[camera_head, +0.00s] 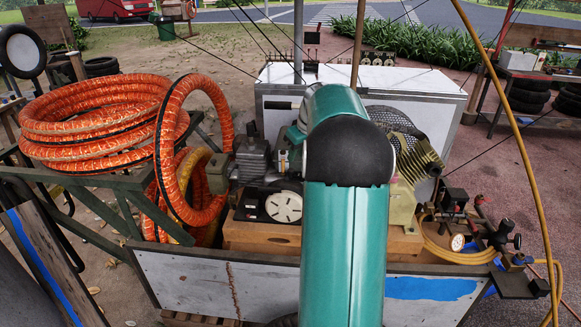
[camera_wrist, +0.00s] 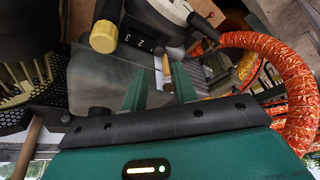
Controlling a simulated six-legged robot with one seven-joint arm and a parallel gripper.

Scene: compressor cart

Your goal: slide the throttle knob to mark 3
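In the wrist view a yellow, short cylindrical knob (camera_wrist: 104,37), which looks like the throttle knob, stands at the upper left beside a black plate (camera_wrist: 140,42). The plate bears small white figures; a 2 and a 3 seem readable, but I cannot tell which mark the knob is at. My gripper (camera_wrist: 160,74) has its two green fingers apart, below and right of the knob and not touching it. A small brass-coloured lever (camera_wrist: 167,74) shows between the fingertips; I cannot tell its distance. In the head view my teal arm hides the gripper and the knob is not clear.
The compressor (camera_head: 252,160) sits on a wooden base (camera_head: 255,236) behind a white board (camera_head: 215,285). Orange hose coils (camera_head: 95,115) stand at the left and show at the right of the wrist view (camera_wrist: 275,58). Valves and a gauge (camera_head: 457,242) are at the right.

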